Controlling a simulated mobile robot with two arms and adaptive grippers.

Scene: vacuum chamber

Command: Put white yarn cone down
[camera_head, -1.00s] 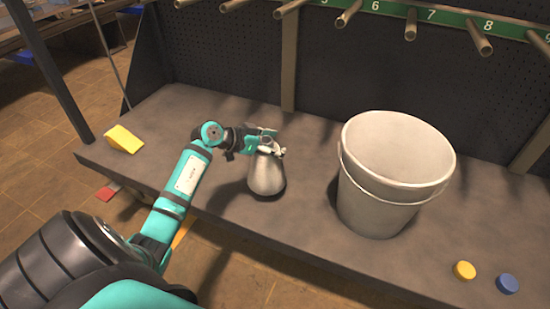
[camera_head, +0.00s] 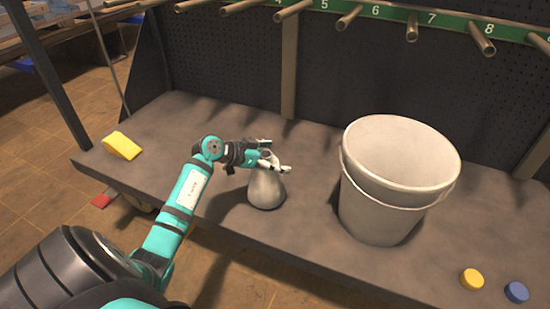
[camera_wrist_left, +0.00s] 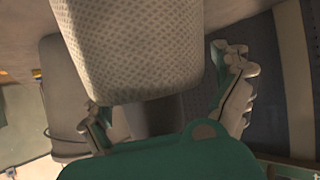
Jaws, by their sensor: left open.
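The white yarn cone (camera_head: 266,190) stands upright on the grey bench top (camera_head: 310,222), to the left of the bucket, and looks to be resting on it. My left gripper (camera_head: 275,157) is at the cone's narrow top, with its fingers spread on either side. In the left wrist view the cone's textured, wound surface (camera_wrist_left: 140,45) fills the upper middle. A gap shows there between the cone and the right-hand finger. The cone's top is partly hidden by the fingers. My right gripper is not in view.
A large white bucket (camera_head: 390,205) stands to the right of the cone. A yellow wedge (camera_head: 122,146) lies at the bench's left end. A yellow disc (camera_head: 472,279) and a blue disc (camera_head: 516,292) lie at the front right. Pegs (camera_head: 412,26) jut out above the back panel.

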